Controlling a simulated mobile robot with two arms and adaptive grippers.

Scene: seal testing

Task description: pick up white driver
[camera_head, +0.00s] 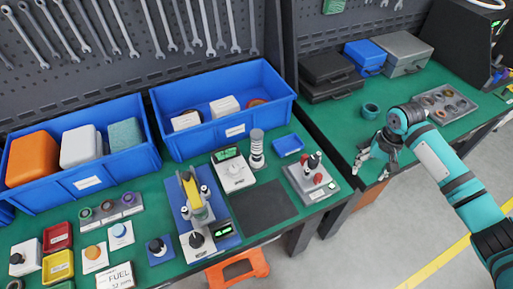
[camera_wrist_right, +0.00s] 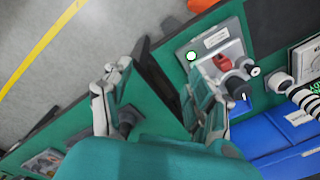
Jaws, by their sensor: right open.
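A grey stand (camera_head: 304,194) on the near right end of the left green bench holds upright tools with red, black and white handles. One black-and-white handle (camera_head: 313,161) stands tallest; I cannot tell surely which tool is the white driver. The stand (camera_wrist_right: 203,42) also shows in the right wrist view, with a red handle (camera_wrist_right: 223,62) and dark, white-tipped handles beside it. My right gripper (camera_head: 374,160) is open and empty, to the right of the stand, by the right bench's front edge. In the wrist view its right finger overlaps the stand's lower part.
A gap separates the two green benches. A teal cup (camera_head: 370,111) and grey parts tray (camera_head: 440,100) are on the right bench.

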